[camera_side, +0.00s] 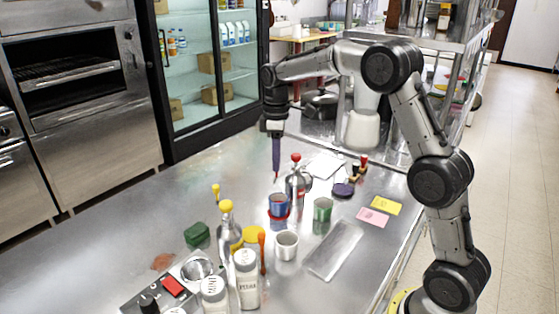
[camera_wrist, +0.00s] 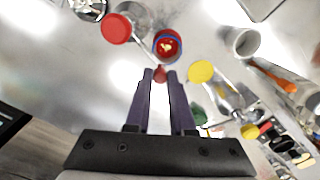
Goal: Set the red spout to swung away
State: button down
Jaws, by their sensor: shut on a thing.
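The red-topped bottle (camera_side: 298,186) stands upright on the steel counter. Its red knob (camera_side: 295,157) also shows in the wrist view (camera_wrist: 116,28). The fingers partly hide the tip in the side view.
A yellow-topped bottle (camera_side: 228,235) with its own yellow spout (camera_side: 215,190) stands at front left. The counter left of my gripper (camera_side: 130,215) is mostly clear.

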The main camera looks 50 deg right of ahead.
jog(key=w+d+m, duration=0.4)
jog(key=w+m, duration=0.1)
jog(key=m, duration=0.5)
jog(key=shift+w+r+m, duration=0.15)
jog(key=shift+m, duration=0.15)
dwell(0.5)
jog(key=c, duration=0.8)
grip_release()
jog(key=shift+o, duration=0.2)
notch_tip(320, 180, up, 14)
jog(key=shift+f, duration=0.2)
